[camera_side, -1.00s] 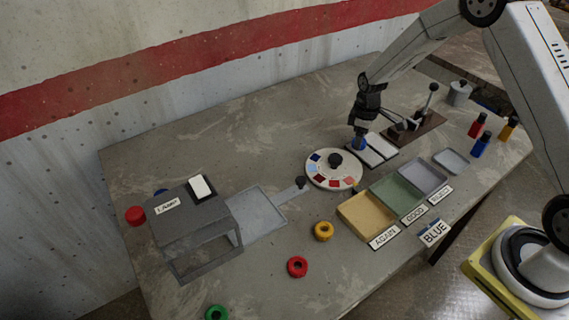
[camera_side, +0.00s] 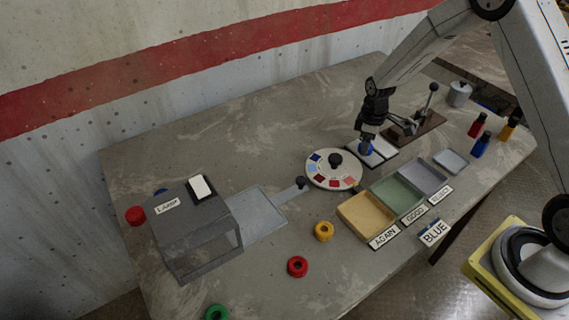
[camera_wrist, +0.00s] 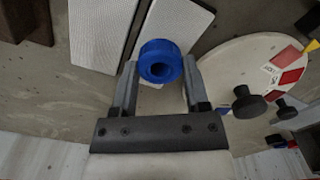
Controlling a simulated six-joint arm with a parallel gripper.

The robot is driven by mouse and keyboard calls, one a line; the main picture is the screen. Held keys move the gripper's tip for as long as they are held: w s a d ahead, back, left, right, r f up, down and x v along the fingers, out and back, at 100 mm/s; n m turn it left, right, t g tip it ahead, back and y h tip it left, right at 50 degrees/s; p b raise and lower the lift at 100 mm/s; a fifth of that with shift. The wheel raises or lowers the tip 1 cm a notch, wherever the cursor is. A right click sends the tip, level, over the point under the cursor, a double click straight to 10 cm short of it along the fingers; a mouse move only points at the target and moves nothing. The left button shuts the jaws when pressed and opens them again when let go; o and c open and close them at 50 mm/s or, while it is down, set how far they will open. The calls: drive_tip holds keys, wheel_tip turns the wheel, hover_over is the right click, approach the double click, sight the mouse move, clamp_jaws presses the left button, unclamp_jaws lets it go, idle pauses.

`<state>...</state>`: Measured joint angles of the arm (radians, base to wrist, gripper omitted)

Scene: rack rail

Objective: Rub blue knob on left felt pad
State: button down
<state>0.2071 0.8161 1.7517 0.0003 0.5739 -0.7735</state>
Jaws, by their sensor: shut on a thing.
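My gripper (camera_side: 366,144) is shut on the blue knob (camera_side: 365,149), a ring-shaped piece. In the wrist view the knob (camera_wrist: 160,61) sits between the two fingertips of my gripper (camera_wrist: 158,75), its hole showing. Two pale felt pads lie side by side. The left felt pad (camera_side: 373,160), nearer the colour wheel, is under or beside the knob and partly hidden; it is the right-hand strip (camera_wrist: 176,22) in the wrist view. The other felt pad (camera_side: 386,148) lies to its right. I cannot tell whether the knob touches the pad.
A round colour wheel (camera_side: 320,177) stands close left of the pads. A lever fixture (camera_side: 425,125) is behind right. Yellow (camera_side: 355,222), green (camera_side: 398,194) and lilac trays (camera_side: 424,176) stand in front. A grey lamp box (camera_side: 190,235) and loose knobs are at left.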

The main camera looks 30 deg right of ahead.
drive_tip(key=shift+s, duration=0.25)
drive_tip(key=shift+s, duration=0.55)
drive_tip(key=shift+s, duration=0.15)
drive_tip(key=shift+s, duration=0.55)
drive_tip(key=shift+w, duration=0.15)
drive_tip(key=shift+w, duration=0.6)
drive_tip(key=shift+w, duration=0.1)
drive_tip(key=shift+w, duration=0.6)
